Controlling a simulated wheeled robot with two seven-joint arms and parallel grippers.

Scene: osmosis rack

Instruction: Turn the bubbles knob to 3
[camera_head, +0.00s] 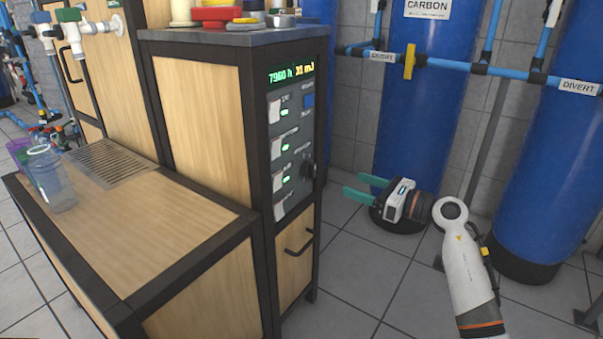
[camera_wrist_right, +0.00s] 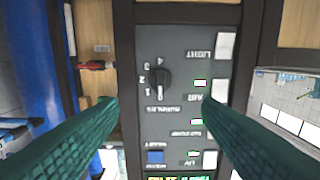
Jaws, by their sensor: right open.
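The bubbles knob is a small dark round knob (camera_head: 307,170) low on the right side of the grey control panel (camera_head: 291,196). In the right wrist view the panel appears upside down, and the knob (camera_wrist_right: 161,78) has numbers 1 to 4 along its left side. I cannot tell for sure which number it points at. My right gripper (camera_head: 360,186) has green fingers and is open and empty, to the right of the panel and apart from it. In the right wrist view its fingers (camera_wrist_right: 160,106) frame the panel, with the knob seen between and beyond them. My left gripper is not in view.
Panel switches (camera_head: 277,148) sit left of the knob, with a lit display (camera_head: 291,74) above. A drawer handle (camera_head: 299,243) juts out below. Blue tanks (camera_head: 425,100) and pipes stand behind my right arm. The tiled floor before the cabinet is clear.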

